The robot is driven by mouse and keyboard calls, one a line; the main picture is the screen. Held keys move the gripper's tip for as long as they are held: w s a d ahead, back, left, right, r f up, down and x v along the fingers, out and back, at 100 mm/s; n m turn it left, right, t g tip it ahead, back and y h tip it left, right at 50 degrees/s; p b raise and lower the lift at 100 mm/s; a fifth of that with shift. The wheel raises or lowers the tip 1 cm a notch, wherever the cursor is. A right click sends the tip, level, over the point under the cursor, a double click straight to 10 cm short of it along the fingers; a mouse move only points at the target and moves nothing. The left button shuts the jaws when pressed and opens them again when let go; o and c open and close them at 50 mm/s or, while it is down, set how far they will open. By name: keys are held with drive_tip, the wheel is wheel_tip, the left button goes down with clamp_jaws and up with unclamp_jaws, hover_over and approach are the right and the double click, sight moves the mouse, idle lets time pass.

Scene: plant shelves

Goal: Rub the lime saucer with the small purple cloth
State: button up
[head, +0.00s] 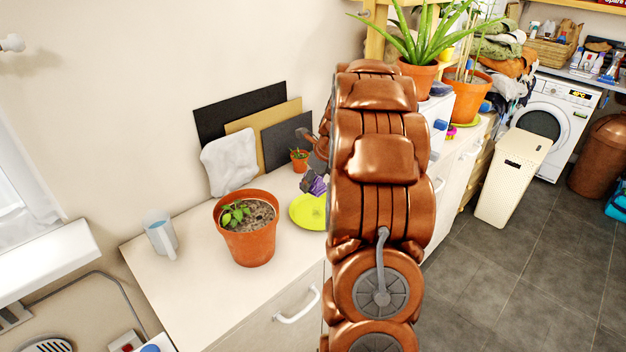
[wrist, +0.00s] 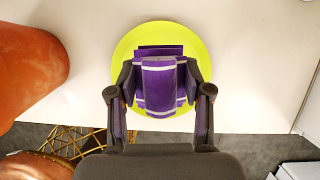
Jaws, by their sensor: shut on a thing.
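The lime saucer (wrist: 196,43) lies on the white countertop in the middle of the wrist view. In the head view the saucer (head: 305,210) shows to the right of a potted plant, partly hidden behind my arm. The small purple cloth (wrist: 158,82), with pale stripes, is folded between my fingers over the saucer. A bit of the cloth (head: 317,186) also shows in the head view. My gripper (wrist: 160,90) is shut on the cloth. Whether the cloth touches the saucer I cannot tell.
A large terracotta pot (head: 248,238) with a seedling stands left of the saucer, close by. A small potted plant (head: 299,160) stands behind it. A grey-blue mug (head: 162,236) is at the left. Dark and tan boards (head: 240,112) lean on the wall. The counter's front is clear.

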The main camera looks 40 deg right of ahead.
drive_tip(key=shift+r+p, duration=0.15)
drive_tip(key=shift+p, duration=0.25)
drive_tip(key=shift+r+p, duration=0.2)
drive_tip(key=shift+p, duration=1.6)
drive_tip(key=shift+f+p, duration=0.15)
drive_tip(key=shift+p, duration=0.7)
drive_tip(key=shift+f, duration=0.1)
